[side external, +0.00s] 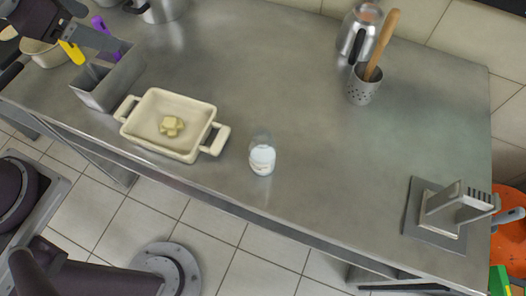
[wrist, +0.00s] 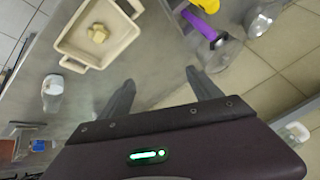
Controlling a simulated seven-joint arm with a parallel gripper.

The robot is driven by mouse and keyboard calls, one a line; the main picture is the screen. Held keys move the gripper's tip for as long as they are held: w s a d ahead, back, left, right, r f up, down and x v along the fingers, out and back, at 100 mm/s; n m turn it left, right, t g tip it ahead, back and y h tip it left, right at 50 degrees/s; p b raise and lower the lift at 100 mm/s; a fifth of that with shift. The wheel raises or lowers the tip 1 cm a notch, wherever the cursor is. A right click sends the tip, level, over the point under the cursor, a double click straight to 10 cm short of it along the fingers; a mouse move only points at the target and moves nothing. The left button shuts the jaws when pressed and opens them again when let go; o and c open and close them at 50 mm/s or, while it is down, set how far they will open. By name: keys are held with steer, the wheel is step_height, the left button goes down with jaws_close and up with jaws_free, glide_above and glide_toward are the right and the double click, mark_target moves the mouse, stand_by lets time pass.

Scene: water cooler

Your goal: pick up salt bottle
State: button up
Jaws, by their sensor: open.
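The salt bottle (side external: 262,158) is a small clear bottle with white contents and a pale label. It stands upright near the front edge of the metal table, right of the baking dish. In the wrist view the salt bottle (wrist: 52,95) shows at the left, well away from the fingers. My gripper (side external: 104,56) is at the upper left in the side view, by the grey box of utensils. In the wrist view my gripper (wrist: 160,90) has its two fingers apart with nothing between them.
A cream baking dish (side external: 150,142) holding a yellowish lump (side external: 171,126) stands left of the bottle. The grey box (side external: 98,94) has yellow and purple handles by it. A perforated utensil cup (side external: 362,88) and a metal stand (side external: 437,218) are farther right. The table around the bottle is clear.

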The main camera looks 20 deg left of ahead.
mark_target(264, 152)
steer(key=w+d+f+m+h, duration=0.1)
steer(key=d+f+m+h, duration=0.2)
steer(key=d+f, duration=0.2)
steer(key=w+d+f+m+g+h, duration=0.1)
steer(key=d+f+m+h, duration=0.1)
steer(key=d+f, duration=0.3)
steer(key=w+d+f+m+g+h, duration=0.1)
steer(key=d+f+m+h, duration=0.2)
steer(key=d+f, duration=0.3)
steer(key=shift+d+m+h, duration=0.3)
steer(key=shift+d+m, duration=0.3)
steer(key=shift+d, duration=0.3)
steer(key=s+d+h, duration=0.1)
steer(key=d, duration=0.1)
steer(key=s+d+g+h, duration=0.1)
steer(key=s+d+h, duration=0.1)
steer(key=s+d+f+h, duration=0.1)
steer(key=s+d, duration=0.1)
steer(key=shift+s+m, duration=0.2)
steer(key=shift+m, duration=0.2)
steer(key=shift+s+d+h, duration=0.1)
steer(key=shift+d+h, duration=0.2)
steer(key=shift+h, duration=0.2)
steer(key=x, duration=0.6)
steer(key=shift+d+f, duration=0.1)
steer(key=shift+d, duration=0.15)
steer(key=c, duration=1.5)
step_height(264, 152, up, 10)
steer(key=shift+c, duration=0.2)
